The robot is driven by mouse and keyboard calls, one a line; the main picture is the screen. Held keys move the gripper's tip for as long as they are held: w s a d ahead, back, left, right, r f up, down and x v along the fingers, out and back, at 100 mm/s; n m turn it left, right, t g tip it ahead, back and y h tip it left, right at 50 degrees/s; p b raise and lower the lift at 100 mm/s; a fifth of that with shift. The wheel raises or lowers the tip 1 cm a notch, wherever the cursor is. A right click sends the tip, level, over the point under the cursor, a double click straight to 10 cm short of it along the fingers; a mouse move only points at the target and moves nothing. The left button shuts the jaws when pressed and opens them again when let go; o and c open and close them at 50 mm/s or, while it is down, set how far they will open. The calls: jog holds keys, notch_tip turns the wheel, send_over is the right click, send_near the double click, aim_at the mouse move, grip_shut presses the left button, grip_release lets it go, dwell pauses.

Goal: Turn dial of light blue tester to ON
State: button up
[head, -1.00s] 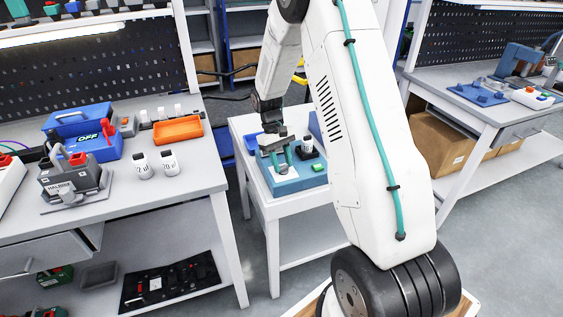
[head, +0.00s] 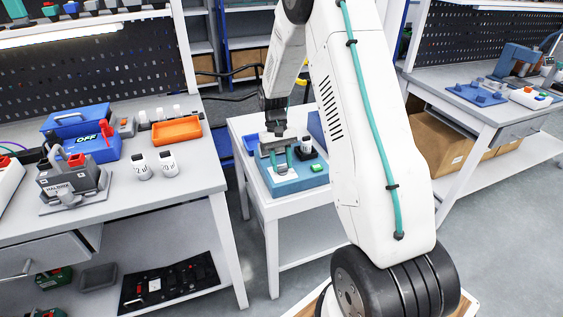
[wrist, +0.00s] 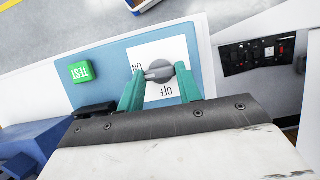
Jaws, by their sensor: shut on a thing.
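The light blue tester (head: 312,180) sits on a small white table in the head view. In the wrist view its light blue top (wrist: 112,62) carries a green TEST button (wrist: 81,71) and a white plate (wrist: 178,47) marked ON and OFF. The grey dial (wrist: 158,71) is on this plate. Its bar lies roughly sideways, with its left end beside the ON lettering; OFF is below it. My gripper (wrist: 160,76), with teal fingers, is shut on the dial, one finger on each side. In the head view my gripper (head: 279,163) reaches down onto the tester.
The left bench holds a blue box marked OFF (head: 90,146), a grey device (head: 72,180), an orange tray (head: 178,130) and two white cylinders (head: 142,166). A white-capped black item (head: 306,147) stands behind the tester. The right bench (head: 470,105) stands apart, with floor between.

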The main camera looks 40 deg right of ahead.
jog(key=o, duration=1)
jog(key=v, duration=0.8)
jog(key=shift+f, duration=0.1)
send_over(282, 173)
jog(key=s+a+r+n+t, duration=0.1)
jog(key=s+a+r+t, duration=0.1)
jog(key=s+a+r, duration=0.3)
jog(key=s+a+r+n+t+h, duration=0.1)
jog(key=s+a+r, duration=0.5)
jog(key=s, duration=0.7)
jog(key=s+a+r+n+t, duration=0.1)
jog(key=s+a+r+t, duration=0.1)
jog(key=s+a+r, duration=0.3)
jog(key=shift+s+a+r+t, duration=0.15)
jog(key=shift+s+r, duration=0.35)
jog(key=shift+s, duration=0.25)
jog(key=shift+s+r+t, duration=0.1)
jog(key=shift+s+r, duration=0.45)
jog(key=shift+s, duration=0.25)
jog(key=shift+s+a+r+t, duration=0.15)
jog(key=shift+s+r, duration=0.35)
jog(key=shift+s, duration=0.25)
